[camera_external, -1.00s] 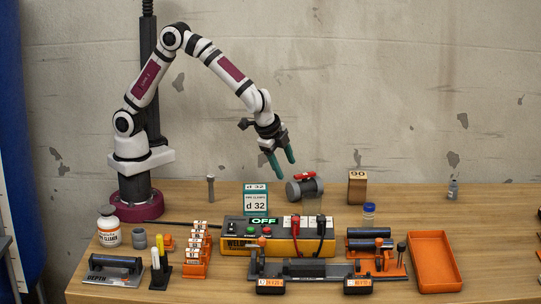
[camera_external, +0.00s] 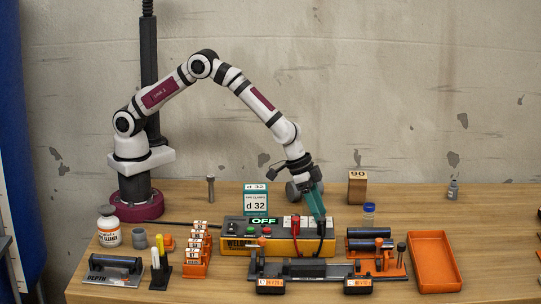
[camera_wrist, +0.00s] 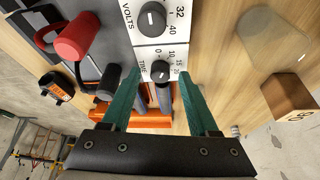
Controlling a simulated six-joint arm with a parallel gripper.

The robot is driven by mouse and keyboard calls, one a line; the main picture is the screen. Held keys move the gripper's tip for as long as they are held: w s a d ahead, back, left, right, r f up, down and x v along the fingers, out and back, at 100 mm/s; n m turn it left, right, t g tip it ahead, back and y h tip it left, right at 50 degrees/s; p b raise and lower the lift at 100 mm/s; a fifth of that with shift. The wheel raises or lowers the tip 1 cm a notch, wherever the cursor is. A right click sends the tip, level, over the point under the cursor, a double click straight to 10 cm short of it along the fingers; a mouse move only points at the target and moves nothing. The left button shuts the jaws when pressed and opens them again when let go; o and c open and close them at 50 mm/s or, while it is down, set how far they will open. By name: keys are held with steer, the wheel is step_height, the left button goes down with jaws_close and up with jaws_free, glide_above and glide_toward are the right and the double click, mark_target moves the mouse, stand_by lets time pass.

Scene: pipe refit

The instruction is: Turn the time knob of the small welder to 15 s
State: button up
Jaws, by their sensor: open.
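The small welder (camera_external: 236,244) is a yellow and black box on the table, with its display reading OFF. In the wrist view its time knob (camera_wrist: 160,71) is a small dark dial on a white panel marked TIME, with numbers around it. I cannot read its setting with certainty. The larger volts knob (camera_wrist: 152,19) sits above it in that view. My gripper (camera_external: 321,219) points down over the welder's right end. In the wrist view my gripper's (camera_wrist: 158,74) teal fingers are apart and empty, with the time knob appearing between their tips. Any contact cannot be told.
A red plug (camera_wrist: 76,37) and a black plug (camera_wrist: 108,80) stand on the welder close to the fingers. A wooden block marked 90 (camera_external: 357,188) is behind on the right. A pipe clamp (camera_external: 288,269) lies in front. An orange tray (camera_external: 436,262) stands at right.

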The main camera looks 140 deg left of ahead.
steer(key=shift+f, duration=0.15)
jaws_close()
steer(key=shift+m, duration=0.3)
steer(key=m+h, duration=0.1)
steer(key=m, duration=0.1)
steer(key=m+h, duration=0.1)
steer(key=m, duration=0.1)
steer(key=shift+a+m+t, duration=0.2)
steer(key=shift+m+t, duration=0.1)
steer(key=m+h, duration=0.1)
steer(key=m, duration=0.2)
steer(key=m+h, duration=0.1)
steer(key=m, duration=0.1)
steer(key=shift+a+m, duration=0.15)
steer(key=shift+m, duration=0.25)
stand_by(0.4)
